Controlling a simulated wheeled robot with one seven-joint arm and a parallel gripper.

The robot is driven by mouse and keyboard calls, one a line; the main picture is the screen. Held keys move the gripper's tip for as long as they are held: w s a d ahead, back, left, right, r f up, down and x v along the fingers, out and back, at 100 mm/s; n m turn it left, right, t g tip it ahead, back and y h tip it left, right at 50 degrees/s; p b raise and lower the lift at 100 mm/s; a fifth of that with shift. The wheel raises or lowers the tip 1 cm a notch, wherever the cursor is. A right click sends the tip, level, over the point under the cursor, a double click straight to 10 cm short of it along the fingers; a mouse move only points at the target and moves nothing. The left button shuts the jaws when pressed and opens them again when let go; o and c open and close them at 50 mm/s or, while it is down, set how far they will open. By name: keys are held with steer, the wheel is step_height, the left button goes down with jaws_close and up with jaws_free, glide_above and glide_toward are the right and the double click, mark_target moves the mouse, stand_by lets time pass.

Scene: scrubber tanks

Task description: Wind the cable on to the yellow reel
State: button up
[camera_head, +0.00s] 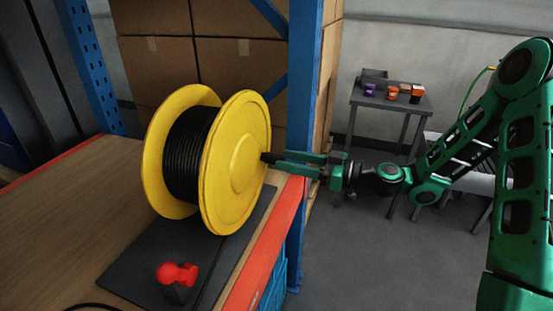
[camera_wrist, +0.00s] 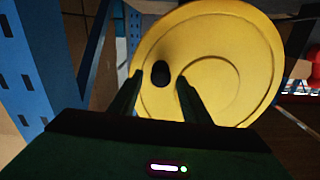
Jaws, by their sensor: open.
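The yellow reel (camera_head: 235,165) stands upright on a dark base plate (camera_head: 137,279) on the wooden shelf, with black cable (camera_head: 187,155) wound around its drum. Its yellow side disc fills much of the wrist view (camera_wrist: 240,55). A dark knob (camera_wrist: 161,73) sticks out from that disc off its centre. My gripper (camera_head: 272,161) is at the disc's right side, by the knob. In the wrist view my open fingers (camera_wrist: 160,82) lie to either side of the knob, with gaps showing. How far the fingertips reach along it is hard to tell.
A red-topped fitting (camera_head: 177,273) stands on the base plate's front part, and a black cable piece (camera_head: 92,307) lies at the lower edge. A blue rack post (camera_head: 305,110) rises close behind my gripper. Boxes (camera_head: 240,65) stand behind; a side table (camera_head: 390,100) holds small containers.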

steer(key=shift+x, duration=2.3)
steer(key=shift+d, duration=0.1)
jaws_close()
